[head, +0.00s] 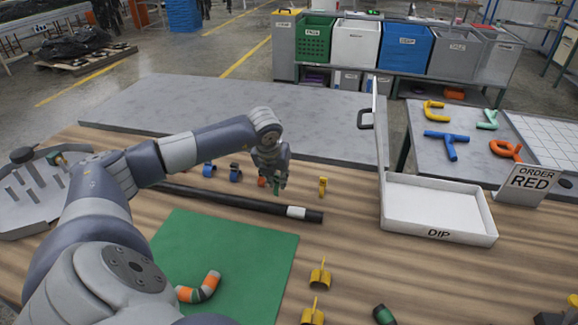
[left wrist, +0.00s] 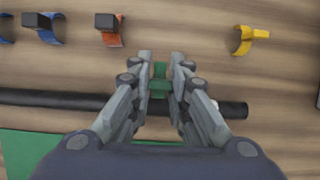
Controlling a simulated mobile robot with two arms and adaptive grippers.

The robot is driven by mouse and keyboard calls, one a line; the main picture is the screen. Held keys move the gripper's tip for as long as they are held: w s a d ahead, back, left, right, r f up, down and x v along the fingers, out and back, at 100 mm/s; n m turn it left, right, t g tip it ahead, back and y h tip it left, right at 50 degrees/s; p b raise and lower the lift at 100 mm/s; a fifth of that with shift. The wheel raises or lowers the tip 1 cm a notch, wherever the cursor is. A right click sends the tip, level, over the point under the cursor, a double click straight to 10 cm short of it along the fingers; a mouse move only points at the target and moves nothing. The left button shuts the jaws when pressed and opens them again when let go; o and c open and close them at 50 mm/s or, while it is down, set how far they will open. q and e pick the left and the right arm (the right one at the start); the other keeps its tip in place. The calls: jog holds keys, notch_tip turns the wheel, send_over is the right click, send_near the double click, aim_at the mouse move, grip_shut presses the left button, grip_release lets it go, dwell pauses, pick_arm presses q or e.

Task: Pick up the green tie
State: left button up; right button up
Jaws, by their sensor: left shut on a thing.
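My left gripper (head: 274,182) reaches down over the wooden table, near the black hose with a white band (head: 240,201). It is shut on the green tie (head: 276,187). In the left wrist view the green tie (left wrist: 159,80) shows between the two fingers (left wrist: 160,62), just beyond the black hose (left wrist: 60,99). I cannot tell whether the tie still touches the table. My right gripper is not in view.
Blue ties (head: 235,172), an orange tie (left wrist: 110,32) and a yellow tie (head: 322,186) stand close by. A green mat (head: 235,255) holds a curved hose piece (head: 199,288). A white DIP tray (head: 435,205) with a raised lid stands right.

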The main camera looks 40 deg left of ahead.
pick_arm(q)
jog(key=s+b, duration=0.1)
jog(key=s, duration=0.1)
jog(key=s+b, duration=0.1)
jog(key=s, duration=0.1)
jog(key=s+d, duration=0.1)
jog(key=s, duration=0.1)
jog(key=shift+s+b, duration=0.2)
jog(key=shift+b, duration=0.2)
jog(key=shift+s+d+r+b, duration=0.2)
jog(key=shift+s+b, duration=0.2)
jog(key=shift+s, duration=0.2)
jog(key=shift+s+d+r+b, duration=0.1)
jog(key=shift+s+r+b, duration=0.1)
jog(key=shift+s+b, duration=0.3)
jog(key=shift+o, duration=0.4)
jog(key=shift+s, duration=0.1)
grip_shut()
